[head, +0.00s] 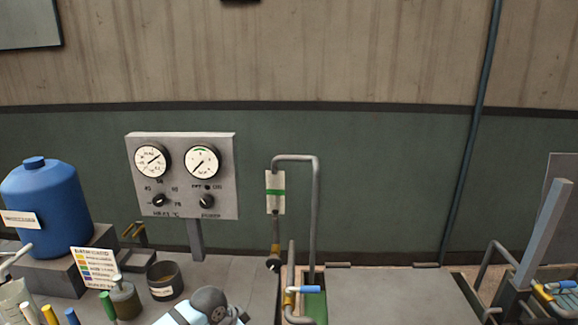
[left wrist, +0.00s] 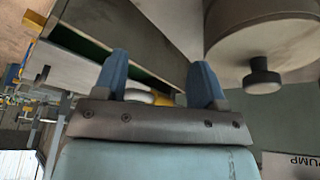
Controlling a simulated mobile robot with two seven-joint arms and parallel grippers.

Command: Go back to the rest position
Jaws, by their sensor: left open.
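My left gripper (left wrist: 160,72) shows in the left wrist view, with two blue fingers standing apart. It is open, and I see nothing held between the fingers. A small white rounded thing (left wrist: 139,96) and a yellow piece show behind the gap, partly hidden by the gripper's base. In the head view, a light blue and grey part of my arm shows at the bottom edge, and no gripper fingers can be made out there. My right gripper is in neither view.
A blue tank (head: 46,205), a dark cup (head: 164,281) and a label card (head: 95,266) stand at left. A bent grey pipe (head: 317,215) rises mid-bench. The bench top (head: 390,295) right of it is clear.

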